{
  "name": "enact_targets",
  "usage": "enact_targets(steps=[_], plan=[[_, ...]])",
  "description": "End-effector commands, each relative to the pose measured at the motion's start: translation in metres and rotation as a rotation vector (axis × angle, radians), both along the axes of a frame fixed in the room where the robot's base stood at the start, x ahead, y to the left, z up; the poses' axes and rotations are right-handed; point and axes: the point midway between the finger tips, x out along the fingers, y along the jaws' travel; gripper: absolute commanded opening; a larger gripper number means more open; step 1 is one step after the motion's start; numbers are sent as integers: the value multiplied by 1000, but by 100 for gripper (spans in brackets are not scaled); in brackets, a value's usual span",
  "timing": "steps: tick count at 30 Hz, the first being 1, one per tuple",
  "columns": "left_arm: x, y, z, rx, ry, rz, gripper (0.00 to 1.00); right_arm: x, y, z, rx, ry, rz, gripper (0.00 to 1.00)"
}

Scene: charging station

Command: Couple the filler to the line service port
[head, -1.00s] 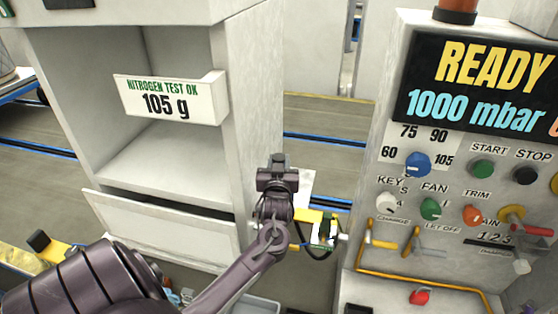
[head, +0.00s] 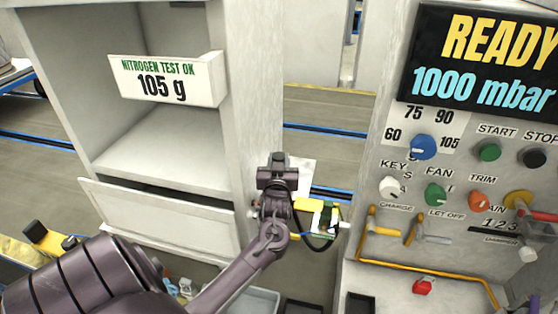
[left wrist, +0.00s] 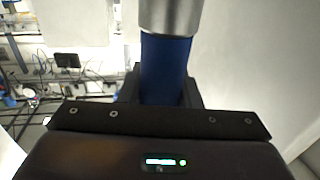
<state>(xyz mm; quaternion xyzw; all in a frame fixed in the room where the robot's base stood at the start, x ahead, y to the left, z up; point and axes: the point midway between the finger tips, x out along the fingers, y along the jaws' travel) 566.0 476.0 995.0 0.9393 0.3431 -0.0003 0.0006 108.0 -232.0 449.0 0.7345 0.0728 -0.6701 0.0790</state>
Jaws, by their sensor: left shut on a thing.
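My left gripper (head: 277,180) is in the middle of the head view, in front of the cabinet's right edge. In the left wrist view its dark jaws (left wrist: 162,98) are shut on a blue cylinder (left wrist: 166,62) with a silver metal collar (left wrist: 170,14), which looks like the filler. The gripper hides this piece in the head view. Just right of the gripper is a yellow and black unit (head: 318,216) with a white and green face and a dark hose below it. I cannot tell which part is the line service port. My right gripper is not in view.
A grey cabinet (head: 252,100) with a nitrogen test sign (head: 166,78) reading 105 g stands at left. A control panel (head: 450,165) with knobs, levers and a READY display (head: 480,65) stands at right. Floor shows between them. Small items and trays lie at the bottom.

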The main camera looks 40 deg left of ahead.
Motion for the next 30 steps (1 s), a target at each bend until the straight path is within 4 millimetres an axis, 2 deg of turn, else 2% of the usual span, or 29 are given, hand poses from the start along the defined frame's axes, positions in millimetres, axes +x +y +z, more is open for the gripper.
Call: enact_targets(steps=[30], plan=[[0, 0, 1, 1, -2, 0, 0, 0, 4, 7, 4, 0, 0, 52]])
